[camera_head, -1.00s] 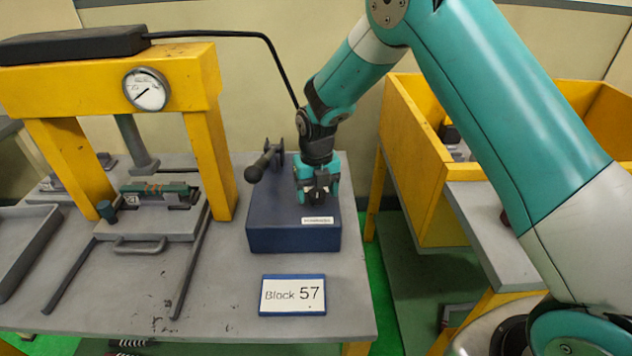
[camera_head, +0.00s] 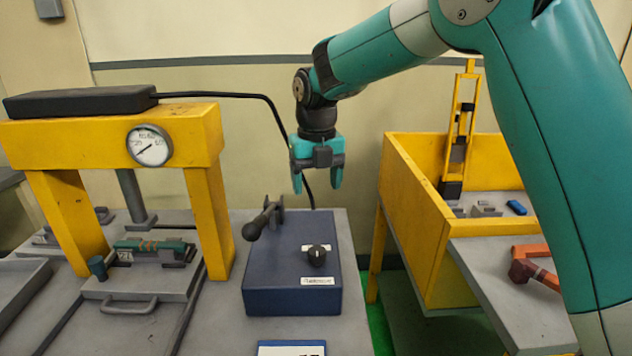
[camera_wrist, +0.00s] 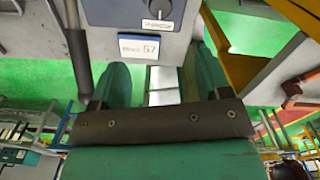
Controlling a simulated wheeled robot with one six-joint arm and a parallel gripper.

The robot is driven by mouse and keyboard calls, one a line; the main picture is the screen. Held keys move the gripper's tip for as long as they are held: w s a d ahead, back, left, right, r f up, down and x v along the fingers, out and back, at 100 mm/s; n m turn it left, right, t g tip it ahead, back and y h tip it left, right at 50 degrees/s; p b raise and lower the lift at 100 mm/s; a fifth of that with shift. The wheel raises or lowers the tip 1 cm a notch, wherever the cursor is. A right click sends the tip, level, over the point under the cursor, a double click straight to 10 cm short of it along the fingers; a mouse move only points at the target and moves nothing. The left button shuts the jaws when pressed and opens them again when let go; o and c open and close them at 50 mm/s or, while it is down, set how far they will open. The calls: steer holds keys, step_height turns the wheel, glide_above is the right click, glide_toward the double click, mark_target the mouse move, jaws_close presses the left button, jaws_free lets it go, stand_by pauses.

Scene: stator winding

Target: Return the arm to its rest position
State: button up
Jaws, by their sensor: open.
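My gripper (camera_head: 317,180) is open and empty in the head view, pointing down in the air above the back part of the blue control box (camera_head: 292,285). A black knob (camera_head: 317,254) with a pale pointer sits on the box top, clear below the fingers.
A yellow press (camera_head: 110,135) with a dial stands left of the box. A black lever (camera_head: 262,220) rises at the box's left edge. A yellow bin (camera_head: 420,230) stands to the right, with an orange-red tool (camera_head: 535,267) on the grey bench. The "Block 57" sign (camera_wrist: 138,48) lies in front of the box.

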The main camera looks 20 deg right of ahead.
stand_by(0.4)
steer(key=s+a+r+m+y, duration=0.1)
steer(key=s+a+m+y, duration=0.1)
steer(key=s+m, duration=1.2)
steer(key=s+a+r+m+y, duration=0.1)
steer(key=s+a+m+y, duration=0.1)
steer(key=s+m, duration=1.2)
steer(key=shift+s+a+r+m, duration=0.3)
steer(key=shift+s+a+r, duration=0.1)
steer(key=shift+s, duration=1.3)
